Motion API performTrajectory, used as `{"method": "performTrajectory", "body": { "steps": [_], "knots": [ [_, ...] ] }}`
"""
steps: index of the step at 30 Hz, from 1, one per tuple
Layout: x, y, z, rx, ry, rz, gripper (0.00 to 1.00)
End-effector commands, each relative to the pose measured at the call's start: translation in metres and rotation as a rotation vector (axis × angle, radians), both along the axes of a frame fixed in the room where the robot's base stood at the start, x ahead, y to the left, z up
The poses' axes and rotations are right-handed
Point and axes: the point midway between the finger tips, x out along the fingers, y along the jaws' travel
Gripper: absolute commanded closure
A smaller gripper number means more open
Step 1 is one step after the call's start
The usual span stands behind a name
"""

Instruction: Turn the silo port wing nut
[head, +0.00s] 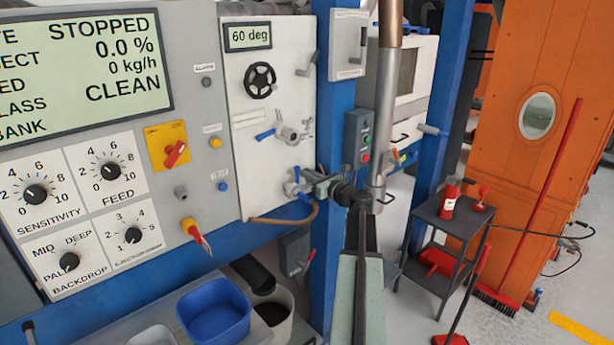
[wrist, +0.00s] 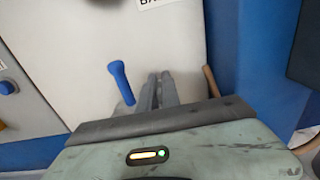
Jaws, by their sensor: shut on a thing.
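My gripper (head: 316,183) is at the lower pipe fitting (head: 293,188) on the white panel, at its right edge. Its fingers are close together, shut on a small part of that fitting, which I take for the wing nut. The fingers hide its shape. A blue lever (wrist: 121,83) stands just left of my gripper (wrist: 160,78) in the wrist view. A similar fitting (head: 289,133) with a blue lever (head: 265,135) and small metal wings sits higher on the panel, apart from my gripper.
A black handwheel (head: 260,80) and a 60 deg display (head: 248,37) are above. A tan hose (head: 290,220) curves below the fitting. A blue post (head: 333,110) stands close on the right. A dark cart (head: 451,222) stands further right. A blue bin (head: 213,312) is below.

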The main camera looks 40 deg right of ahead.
Motion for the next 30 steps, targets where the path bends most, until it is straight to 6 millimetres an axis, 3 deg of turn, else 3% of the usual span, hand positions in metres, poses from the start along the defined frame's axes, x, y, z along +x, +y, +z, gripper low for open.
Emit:
{"method": "performTrajectory", "body": {
  "steps": [11,30],
  "knots": [
    [0.0043,-0.0042,-0.0008,-0.001,0.003,0.091,1.00],
    [0.0054,-0.0059,0.0003,0.000,-0.002,0.542,1.00]
  ]
}}
